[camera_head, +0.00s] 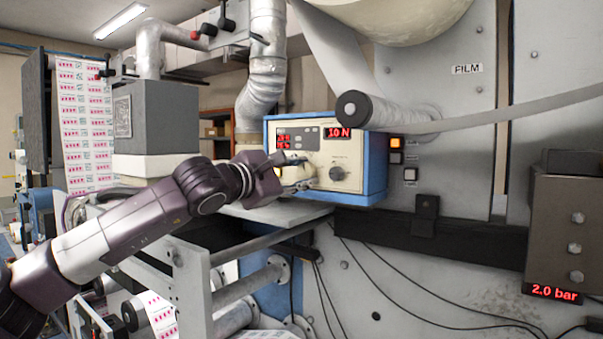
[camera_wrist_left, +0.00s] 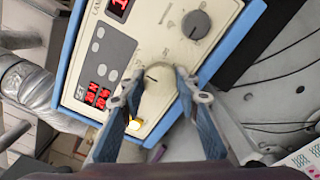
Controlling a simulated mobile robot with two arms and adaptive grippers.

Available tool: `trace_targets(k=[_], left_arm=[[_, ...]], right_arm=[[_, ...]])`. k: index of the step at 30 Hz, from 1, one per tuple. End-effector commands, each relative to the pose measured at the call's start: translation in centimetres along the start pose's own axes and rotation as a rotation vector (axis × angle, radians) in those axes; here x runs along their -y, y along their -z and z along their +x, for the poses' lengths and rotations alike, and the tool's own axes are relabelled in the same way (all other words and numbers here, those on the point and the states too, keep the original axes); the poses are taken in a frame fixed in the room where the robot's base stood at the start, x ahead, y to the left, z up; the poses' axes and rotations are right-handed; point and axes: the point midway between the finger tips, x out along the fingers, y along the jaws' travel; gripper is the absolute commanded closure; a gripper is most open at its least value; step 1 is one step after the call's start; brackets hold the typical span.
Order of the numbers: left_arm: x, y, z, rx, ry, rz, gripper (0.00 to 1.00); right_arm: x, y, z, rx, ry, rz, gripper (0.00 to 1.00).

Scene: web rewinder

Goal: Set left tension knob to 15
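The blue-framed control box (camera_head: 372,160) has a cream face with a red display (camera_head: 338,132) reading 10 N. My left gripper (camera_head: 302,173) is in front of the left part of this face. In the left wrist view, a cream knob with a dark pointer mark, the left tension knob (camera_wrist_left: 158,80), fills the gap between the two fingertips of my left gripper (camera_wrist_left: 159,88). The fingers lie against its sides. A grey knob (camera_head: 338,173) sits to the right, apart from the gripper; it also shows in the wrist view (camera_wrist_left: 196,24). My right gripper is not in view.
Small red readouts (camera_wrist_left: 98,96) and grey buttons (camera_wrist_left: 97,46) are on the box face near the fingers. A lit orange button (camera_head: 396,142) is right of the box. A film roller (camera_head: 354,107) projects above the box's right side. Cables hang below.

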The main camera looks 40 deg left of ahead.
Motion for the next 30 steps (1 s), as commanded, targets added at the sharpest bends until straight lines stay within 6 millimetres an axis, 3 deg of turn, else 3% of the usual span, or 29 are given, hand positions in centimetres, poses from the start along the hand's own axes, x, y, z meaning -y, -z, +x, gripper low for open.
trace_targets(k=[6, 17, 30], left_arm=[[0.0, 0.0, 0.0, 0.0, 0.001, -0.001, 0.95], [0.2, 0.1, 0.0, -0.001, 0.001, -0.077, 0.95], [0.4, 0.2, 0.0, 0.0, 0.0, -0.399, 0.95]], right_arm=[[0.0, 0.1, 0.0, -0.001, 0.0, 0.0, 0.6], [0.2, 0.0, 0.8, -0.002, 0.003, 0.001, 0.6], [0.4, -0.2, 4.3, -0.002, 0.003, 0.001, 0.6]])
